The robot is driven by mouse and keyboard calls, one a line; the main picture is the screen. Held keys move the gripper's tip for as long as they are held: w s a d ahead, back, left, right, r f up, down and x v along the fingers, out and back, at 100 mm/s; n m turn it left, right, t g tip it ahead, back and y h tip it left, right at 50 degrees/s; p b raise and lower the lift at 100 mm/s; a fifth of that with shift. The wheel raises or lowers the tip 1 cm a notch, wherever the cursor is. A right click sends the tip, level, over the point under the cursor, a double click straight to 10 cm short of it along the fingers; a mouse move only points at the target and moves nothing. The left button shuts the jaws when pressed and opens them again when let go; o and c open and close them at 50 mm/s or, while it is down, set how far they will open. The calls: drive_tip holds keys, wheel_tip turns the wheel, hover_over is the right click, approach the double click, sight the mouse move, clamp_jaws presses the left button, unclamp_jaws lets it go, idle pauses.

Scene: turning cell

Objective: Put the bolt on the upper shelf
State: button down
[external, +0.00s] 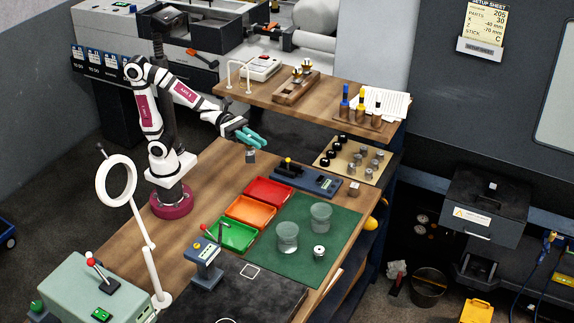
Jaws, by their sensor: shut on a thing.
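My gripper (252,138) has teal fingers and is above the wooden bench, just in front of the upper shelf. It is shut on a small grey metal part (251,157), which hangs below the fingertips clear of the bench. The part is too small to tell for sure that it is the bolt. The upper shelf (327,91) is a raised wooden board along the back of the bench, to the right of and higher than the gripper.
The shelf bears a wooden block with upright parts (296,87), a white device (264,67), a rack of coloured-handled tools (360,115) and papers. Red (268,191), orange and green trays, glass jars (320,217), a blue fixture (307,179) and a ring lamp (116,204) stand below.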

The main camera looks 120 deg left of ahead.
drive_tip(key=s+d+f+m+g+h, duration=0.3)
drive_tip(key=d+f+m+g+h, duration=0.1)
drive_tip(key=f, duration=0.7)
drive_tip(key=s+d+f+m+g+h, duration=0.4)
drive_tip(key=d+f+m+g, duration=0.1)
drive_tip(key=f, duration=0.6)
drive_tip(key=s+d+f+m+g+h, duration=0.4)
drive_tip(key=f+g, duration=0.4)
drive_tip(key=f, duration=0.4)
drive_tip(key=shift+d+m+h, duration=0.4)
drive_tip(key=shift+d+m, duration=0.4)
drive_tip(key=shift+d, duration=0.4)
drive_tip(key=shift+w+f, duration=0.1)
drive_tip(key=shift+f, duration=0.1)
drive_tip(key=shift+f, duration=0.1)
